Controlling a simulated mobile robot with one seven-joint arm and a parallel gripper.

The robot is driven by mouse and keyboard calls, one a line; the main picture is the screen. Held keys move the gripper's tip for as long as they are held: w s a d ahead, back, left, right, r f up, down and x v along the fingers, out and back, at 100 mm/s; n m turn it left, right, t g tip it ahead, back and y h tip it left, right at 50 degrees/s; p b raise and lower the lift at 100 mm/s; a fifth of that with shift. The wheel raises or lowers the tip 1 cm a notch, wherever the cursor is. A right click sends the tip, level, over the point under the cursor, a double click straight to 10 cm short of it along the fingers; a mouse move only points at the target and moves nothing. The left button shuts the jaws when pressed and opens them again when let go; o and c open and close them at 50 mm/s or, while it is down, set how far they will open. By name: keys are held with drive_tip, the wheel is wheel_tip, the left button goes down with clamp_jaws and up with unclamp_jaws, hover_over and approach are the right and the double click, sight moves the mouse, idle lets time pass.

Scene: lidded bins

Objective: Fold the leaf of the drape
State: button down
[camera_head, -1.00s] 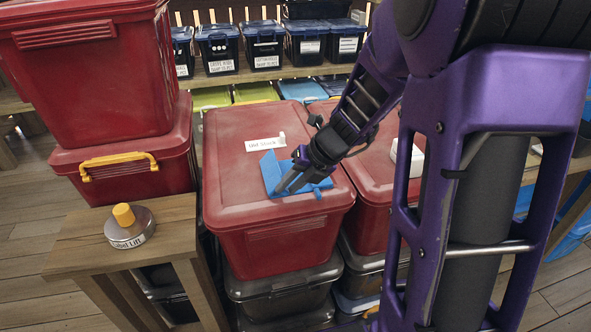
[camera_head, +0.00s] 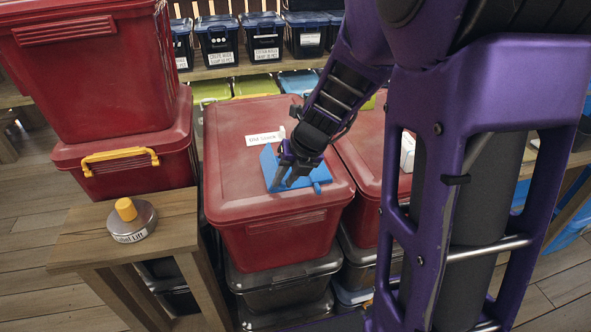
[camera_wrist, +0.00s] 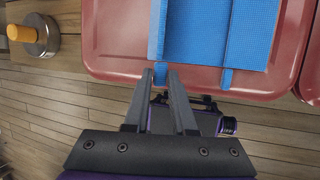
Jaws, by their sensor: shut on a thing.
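The blue drape (camera_head: 268,163) lies on the lid of the front red bin. In the wrist view it shows as a blue sheet (camera_wrist: 200,35) with lengthwise panels, a narrow strip at its left and a raised-looking panel at its right. Two small tabs stick out at its near edge, one at left (camera_wrist: 160,73) and one at right (camera_wrist: 227,78). My gripper (camera_head: 281,184) is at the drape's near left part. In the wrist view my gripper (camera_wrist: 162,76) has its fingertips around the left tab, shut on it. In the head view the gripper hides part of the drape.
A white label (camera_head: 264,139) lies on the red lid (camera_head: 235,180) behind the drape. A second red bin (camera_head: 362,150) stands close at right. Stacked red bins (camera_head: 125,150) stand at left. A grey puck with a yellow knob (camera_head: 131,222) sits on the wooden stand.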

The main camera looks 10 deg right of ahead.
drive_tip(key=shift+a+r+h, duration=0.2)
drive_tip(key=shift+a+h, duration=0.3)
drive_tip(key=shift+h, duration=0.4)
drive_tip(key=shift+d, duration=0.15)
